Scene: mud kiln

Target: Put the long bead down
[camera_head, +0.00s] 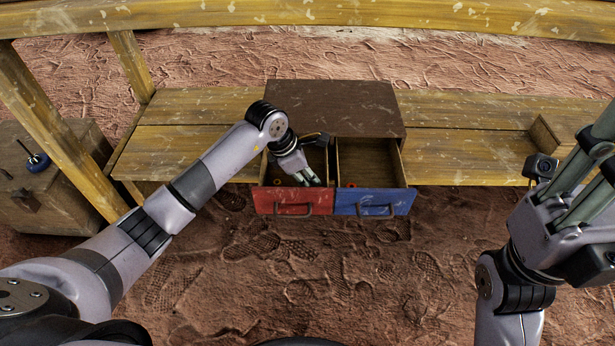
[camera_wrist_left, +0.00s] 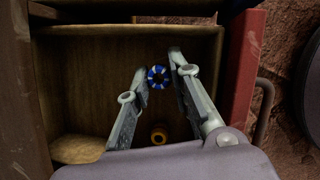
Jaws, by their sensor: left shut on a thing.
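My left gripper (camera_head: 312,181) reaches down into the open red-fronted drawer (camera_head: 291,203). In the left wrist view its fingers (camera_wrist_left: 160,62) are closed on a blue and white striped bead (camera_wrist_left: 158,77), seen end-on at the fingertips. I take this for the long bead; its length is hidden from this angle. The drawer floor is below it; I cannot tell whether they touch. A small orange-yellow ring-shaped bead (camera_wrist_left: 158,135) is in the same drawer. My right gripper (camera_head: 590,185) is at the right edge, away from the drawers, its opening unclear.
A blue-fronted drawer (camera_head: 375,203) stands open beside the red one, with a small reddish thing (camera_head: 378,184) inside. Both belong to a brown cabinet (camera_head: 335,105) on a yellow wooden bench (camera_head: 460,150). A wooden box (camera_head: 45,205) with a blue ring (camera_head: 38,162) stands at left.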

